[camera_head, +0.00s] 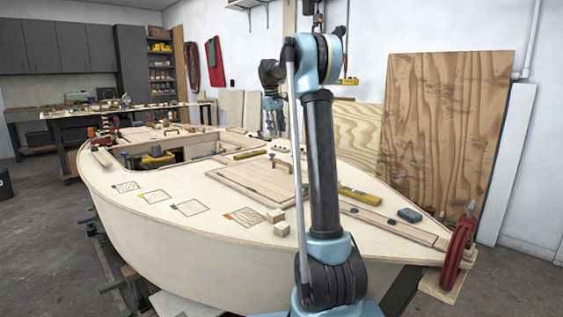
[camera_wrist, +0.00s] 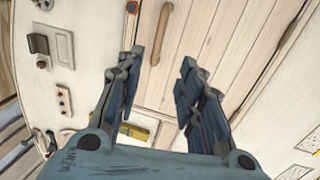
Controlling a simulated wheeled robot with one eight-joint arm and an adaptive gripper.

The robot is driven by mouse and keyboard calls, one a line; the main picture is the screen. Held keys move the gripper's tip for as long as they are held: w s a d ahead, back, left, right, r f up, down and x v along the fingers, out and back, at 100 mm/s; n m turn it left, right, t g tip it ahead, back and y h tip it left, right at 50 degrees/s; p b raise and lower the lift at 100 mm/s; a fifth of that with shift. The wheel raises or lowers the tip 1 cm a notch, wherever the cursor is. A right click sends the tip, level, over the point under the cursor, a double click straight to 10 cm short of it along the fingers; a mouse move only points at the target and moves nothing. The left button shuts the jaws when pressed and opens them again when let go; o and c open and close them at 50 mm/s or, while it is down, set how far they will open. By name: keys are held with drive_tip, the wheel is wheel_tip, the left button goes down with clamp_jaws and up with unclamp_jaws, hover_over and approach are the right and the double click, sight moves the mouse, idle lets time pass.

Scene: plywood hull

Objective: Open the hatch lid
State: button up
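The hatch lid (camera_head: 250,182) is a pale planked wooden panel, lying flat in the hull's deck in the head view. My upright arm hides part of its right side. In the wrist view the planked lid (camera_wrist: 222,48) fills the upper middle. A narrow wooden handle (camera_wrist: 161,34) stands on it. My gripper (camera_wrist: 162,64) is open and empty, its dark fingers spread apart with the handle just beyond the gap between the tips. I cannot tell how far the tips are from it. In the head view my gripper is partly hidden behind my arm.
The boat hull's deck (camera_head: 115,171) carries small wood blocks (camera_head: 278,222), a yellow level (camera_head: 358,194), a blue-grey block (camera_head: 409,215) and a red clamp (camera_head: 459,250). An open cockpit with tools lies at the far left. Plywood sheets (camera_head: 440,120) lean on the wall.

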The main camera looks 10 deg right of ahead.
sight(282, 162)
drive_tip(key=d+f, duration=0.1)
drive_tip(key=f, duration=0.4)
drive_tip(key=w+d+f, duration=0.1)
drive_tip(key=f, duration=1)
drive_tip(key=shift+w+d, duration=0.35)
drive_tip(key=shift+d, duration=0.05)
drive_tip(key=shift+c, duration=0.6)
clamp_jaws()
